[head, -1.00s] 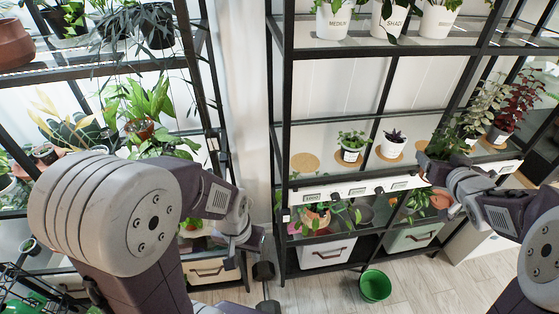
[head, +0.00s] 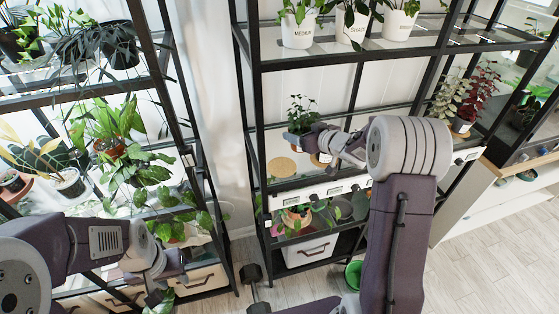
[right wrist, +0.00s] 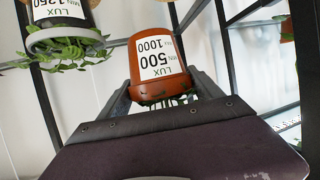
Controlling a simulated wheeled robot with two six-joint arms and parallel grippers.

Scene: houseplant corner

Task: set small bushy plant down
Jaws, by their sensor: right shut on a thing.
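The small bushy plant (head: 300,108) has thin dark green sprigs. Its terracotta pot shows in the right wrist view (right wrist: 159,68), with a white label reading LUX 500 1000. My right gripper (head: 310,142) is shut on this pot, one finger on each side. In the head view the plant is at the middle shelf, above and slightly right of an empty round cork coaster (head: 281,168). I cannot tell the gap beneath the pot. My left gripper (head: 166,285) is low at left by the other rack, its jaws unclear.
A dark pot with a white LUX label (right wrist: 58,10) is close beside the held pot in the right wrist view. White pots (head: 298,32) stand on the shelf above. Black rack posts frame the shelf. A green bucket (head: 353,274) stands on the floor, partly hidden by my right arm.

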